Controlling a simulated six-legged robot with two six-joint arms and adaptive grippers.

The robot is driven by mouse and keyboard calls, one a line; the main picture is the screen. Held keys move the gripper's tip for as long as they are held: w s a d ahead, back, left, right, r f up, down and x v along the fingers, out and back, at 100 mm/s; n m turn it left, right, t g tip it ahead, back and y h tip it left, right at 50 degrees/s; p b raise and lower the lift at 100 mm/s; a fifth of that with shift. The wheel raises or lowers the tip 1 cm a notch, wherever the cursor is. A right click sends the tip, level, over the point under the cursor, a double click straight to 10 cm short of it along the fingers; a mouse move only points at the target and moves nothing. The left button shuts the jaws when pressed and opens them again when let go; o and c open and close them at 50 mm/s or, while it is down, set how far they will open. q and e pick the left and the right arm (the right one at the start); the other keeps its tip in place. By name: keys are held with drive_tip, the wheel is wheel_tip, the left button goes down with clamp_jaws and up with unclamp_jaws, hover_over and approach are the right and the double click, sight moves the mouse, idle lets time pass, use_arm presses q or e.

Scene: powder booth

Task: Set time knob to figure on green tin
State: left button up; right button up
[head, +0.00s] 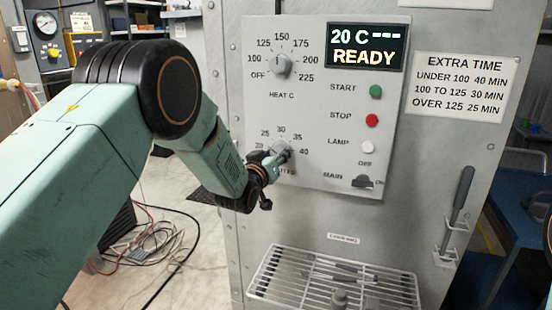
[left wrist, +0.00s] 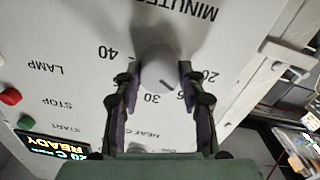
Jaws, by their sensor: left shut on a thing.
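The time knob (head: 280,151), a grey round knob with a MINUTES scale around it, is low on the oven's panel. My left gripper (head: 270,163) is shut on it. In the left wrist view, upside down, the fingers (left wrist: 160,76) stand on both sides of the time knob (left wrist: 158,66). The fingers partly cover the figures. I see no green tin in either view. My right gripper is not in view.
The heat knob (head: 281,65) is above, under its own scale. The display (head: 364,46) reads 20 C and READY. Green START (head: 376,91), red STOP (head: 372,120) and the MAIN switch (head: 363,181) are to the right. An extra-time notice (head: 462,84) hangs beside; a wire rack (head: 265,283) juts out below.

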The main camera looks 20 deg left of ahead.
use_arm(q)
drive_tip(key=m+b, duration=0.2)
drive_tip(key=m, duration=0.5)
drive_tip(key=m+b, duration=0.1)
drive_tip(key=m, duration=0.3)
drive_tip(key=shift+m+y, duration=0.3)
drive_tip(key=m, duration=0.3)
drive_tip(key=shift+b, duration=0.35)
drive_tip(key=shift+d+m+y+b, duration=0.15)
drive_tip(key=shift+m+b, duration=0.45)
drive_tip(key=shift+m, duration=2.95)
drive_tip(key=shift+a+m+y+b, duration=0.15)
drive_tip(key=shift+m+b, duration=0.4)
drive_tip(key=shift+m, duration=3)
drive_tip(key=shift+d+m, duration=0.1)
drive_tip(key=shift+m, duration=0.2)
drive_tip(key=o, duration=1.1)
drive_tip(key=shift+o, duration=0.2)
